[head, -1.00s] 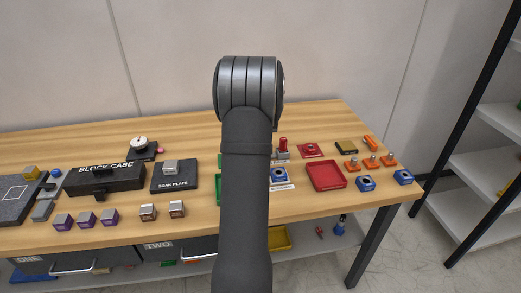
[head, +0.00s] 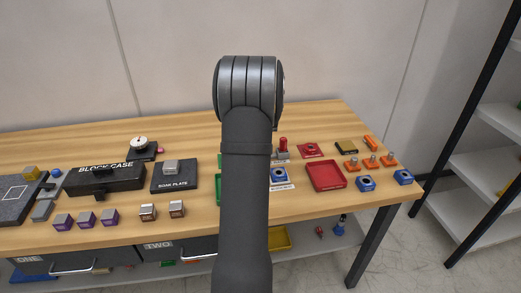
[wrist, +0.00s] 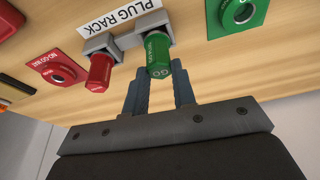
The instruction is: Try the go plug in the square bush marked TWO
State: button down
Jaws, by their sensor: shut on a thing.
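The green go plug (wrist: 158,58) stands in the plug rack (wrist: 128,32) in the wrist view, with "GO" on its end. My gripper (wrist: 159,74) has its two fingers on either side of the plug's handle and is shut on it. In the head view my arm hides the gripper and the go plug. Square blue bushes show in the head view: one beside my arm (head: 278,175), one right of the red tray (head: 366,184) and one at the right end (head: 403,177). Their markings are too small to read.
A red plug (wrist: 101,72) stands beside the go plug in the rack. A green square nest (wrist: 240,12) and a red no-go nest (wrist: 60,70) lie to either side. The red tray (head: 343,186) and several orange pieces (head: 371,162) are on the bench's right side.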

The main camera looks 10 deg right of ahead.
jog(key=shift+r, duration=3.8)
jog(key=s+d+r+n, duration=0.1)
jog(key=s+d, duration=0.3)
jog(key=s, duration=0.8)
jog(key=shift+d, duration=0.25)
jog(key=shift+f, duration=2.75)
jog(key=shift+f, duration=1.85)
